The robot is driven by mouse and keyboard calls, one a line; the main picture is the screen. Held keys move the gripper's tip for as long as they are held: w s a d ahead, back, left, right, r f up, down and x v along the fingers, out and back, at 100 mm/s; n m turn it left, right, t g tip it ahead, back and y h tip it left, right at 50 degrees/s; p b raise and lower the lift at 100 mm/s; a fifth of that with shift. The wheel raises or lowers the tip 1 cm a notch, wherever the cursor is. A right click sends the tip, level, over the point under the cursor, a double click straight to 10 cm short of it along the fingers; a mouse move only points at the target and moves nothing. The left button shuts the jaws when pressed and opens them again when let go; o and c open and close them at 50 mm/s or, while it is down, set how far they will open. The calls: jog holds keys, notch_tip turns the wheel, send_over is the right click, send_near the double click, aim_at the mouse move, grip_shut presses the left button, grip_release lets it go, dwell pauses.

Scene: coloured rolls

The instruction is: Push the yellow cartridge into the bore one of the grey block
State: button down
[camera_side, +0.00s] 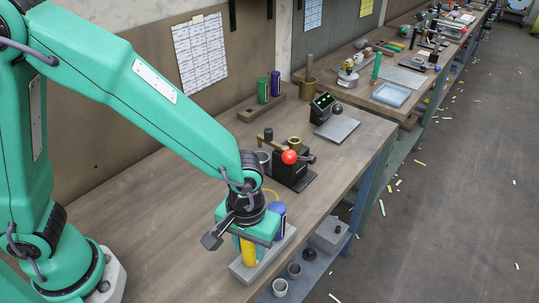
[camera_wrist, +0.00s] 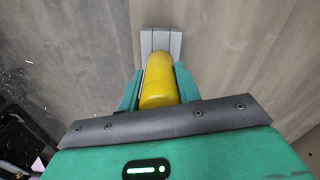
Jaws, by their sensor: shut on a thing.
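My gripper (camera_side: 248,240) is shut on the yellow cartridge (camera_side: 249,253) above the bench's front part. In the wrist view the cartridge (camera_wrist: 160,80) sits between the two green fingers (camera_wrist: 158,92). The cartridge looks about upright in the side view. The grey block (camera_side: 277,253) lies on the bench under the gripper, and the cartridge's lower end is over its near end. The block (camera_wrist: 161,39) also shows beyond the cartridge in the wrist view. The bores are hidden, so I cannot tell whether the cartridge's tip is in one or just above.
A blue roll (camera_side: 279,209) stands close behind my gripper, by the block's far end. A black fixture with a red ball (camera_side: 289,157) stands farther back. A green roll (camera_side: 263,91) and a dark blue roll (camera_side: 275,84) stand in a wooden holder (camera_side: 256,109). The bench's left part is clear.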

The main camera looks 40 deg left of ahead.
jog(key=c, duration=0.9)
grip_release()
jog(key=shift+r, duration=3.9)
jog(key=shift+a+r, duration=0.1)
jog(key=s+a+r+m+t, duration=0.1)
jog(key=a+r, duration=0.4)
jog(key=a, duration=0.6)
jog(key=s+a+r+m+t, duration=0.2)
jog(key=s+a+r+t, duration=0.2)
jog(key=a, duration=0.7)
notch_tip(320, 180, up, 2)
jog(key=shift+a+r+t, duration=0.15)
jog(key=shift+a+t, duration=0.05)
jog(key=shift+t, duration=0.1)
